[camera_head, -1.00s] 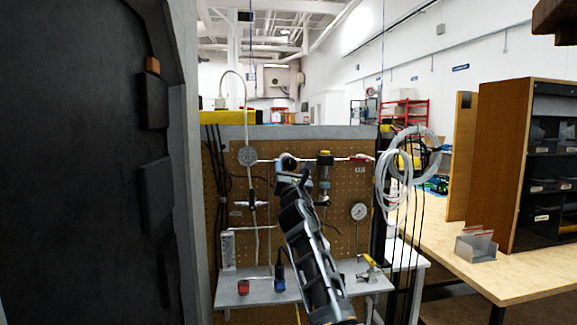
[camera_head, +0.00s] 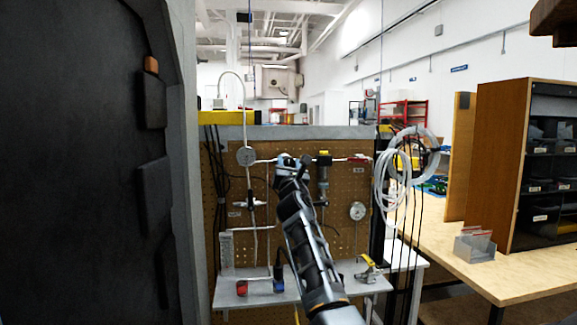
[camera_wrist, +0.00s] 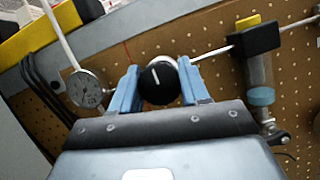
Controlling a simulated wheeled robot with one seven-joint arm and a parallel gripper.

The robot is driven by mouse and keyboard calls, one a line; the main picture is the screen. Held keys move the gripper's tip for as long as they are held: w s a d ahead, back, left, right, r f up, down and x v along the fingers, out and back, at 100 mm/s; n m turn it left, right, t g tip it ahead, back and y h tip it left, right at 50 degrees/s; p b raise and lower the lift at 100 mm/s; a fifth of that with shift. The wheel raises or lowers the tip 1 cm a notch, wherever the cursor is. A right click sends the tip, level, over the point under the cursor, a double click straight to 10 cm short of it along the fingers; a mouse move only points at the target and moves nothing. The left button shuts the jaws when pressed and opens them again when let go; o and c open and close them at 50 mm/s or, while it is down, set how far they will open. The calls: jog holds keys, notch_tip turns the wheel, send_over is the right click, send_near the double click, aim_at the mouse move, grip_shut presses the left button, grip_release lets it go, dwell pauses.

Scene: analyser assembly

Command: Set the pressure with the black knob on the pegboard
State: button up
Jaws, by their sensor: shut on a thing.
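The black knob (camera_wrist: 159,83) with a white pointer line sits between the blue fingers of my gripper (camera_wrist: 156,88) in the wrist view. My gripper is shut on it, one finger at each side. In the head view my arm reaches up to the pegboard (camera_head: 345,185), and my gripper (camera_head: 290,165) is at the pipe line there; the knob is hidden behind it. A round gauge (camera_wrist: 84,88) is left of the knob in the wrist view, and it also shows in the head view (camera_head: 246,156). Its reading is too small to tell.
A yellow-topped filter unit (camera_head: 323,170) is right of my gripper. A second gauge (camera_head: 357,211) is lower right. Coiled hoses (camera_head: 388,180) hang at the board's right edge. A shelf (camera_head: 325,286) below carries a red (camera_head: 242,287) and a blue item (camera_head: 278,284).

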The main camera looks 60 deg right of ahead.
jog(key=c, duration=0.3)
jog(key=shift+f+m+b, duration=0.1)
jog(key=shift+m+b, duration=0.2)
jog(key=shift+m, duration=0.1)
